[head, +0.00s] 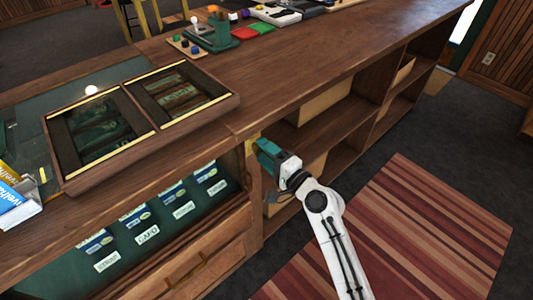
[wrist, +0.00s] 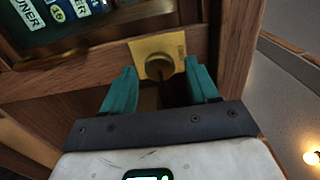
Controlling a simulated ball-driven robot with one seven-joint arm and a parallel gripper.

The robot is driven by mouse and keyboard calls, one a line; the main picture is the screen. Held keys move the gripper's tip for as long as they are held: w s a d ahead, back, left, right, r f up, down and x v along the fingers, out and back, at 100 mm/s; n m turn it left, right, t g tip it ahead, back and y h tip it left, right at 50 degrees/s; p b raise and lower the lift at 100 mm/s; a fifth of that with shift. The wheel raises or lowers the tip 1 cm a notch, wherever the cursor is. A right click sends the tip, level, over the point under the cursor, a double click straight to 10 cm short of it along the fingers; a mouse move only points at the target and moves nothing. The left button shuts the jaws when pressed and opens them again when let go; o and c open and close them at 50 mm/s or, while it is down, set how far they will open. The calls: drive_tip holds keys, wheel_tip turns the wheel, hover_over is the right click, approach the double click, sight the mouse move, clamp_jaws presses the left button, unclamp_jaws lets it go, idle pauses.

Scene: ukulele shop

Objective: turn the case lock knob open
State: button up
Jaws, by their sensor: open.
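The case lock knob (wrist: 159,67) is a round brass knob with a dark slot across its face. It sits on a square brass plate (wrist: 146,45) on the wooden frame of the display case. My gripper (wrist: 160,68) is open, with one teal finger on each side of the knob in the wrist view. I cannot tell whether either finger touches it. In the head view my gripper (head: 263,168) is at the front of the counter, by the case's right post, and the knob is not clearly visible there.
The glass case front (head: 150,225) shows several labelled packets inside. A wooden drawer (head: 190,262) is below it. Open shelves (head: 330,125) with boxes lie right of my gripper. A framed tray (head: 140,115) sits on the counter. A striped rug (head: 410,235) covers open floor.

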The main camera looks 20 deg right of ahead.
drive_tip(key=b+v, duration=0.1)
drive_tip(key=v, duration=0.9)
drive_tip(key=shift+s+d, duration=0.15)
drive_tip(key=shift+s, duration=0.25)
drive_tip(key=s+a+f+n+g+p, duration=0.2)
drive_tip(key=s+a+f+n+g, duration=0.1)
drive_tip(key=s+f+n+g, duration=0.6)
drive_tip(key=s+d+n+g+h, duration=0.2)
drive_tip(key=s+d+g+h, duration=0.1)
drive_tip(key=s, duration=0.6)
drive_tip(key=s+d+n+g+h+p, duration=0.1)
drive_tip(key=s+d+n+g+h, duration=0.1)
drive_tip(key=s, duration=0.7)
drive_tip(key=shift+d+f+n+g+h, duration=0.15)
drive_tip(key=shift+d+n+g+h, duration=0.25)
drive_tip(key=shift+d+n+g, duration=0.55)
drive_tip(key=shift+a+m, duration=0.1)
drive_tip(key=shift+m, duration=0.25)
drive_tip(key=shift+c, duration=0.3)
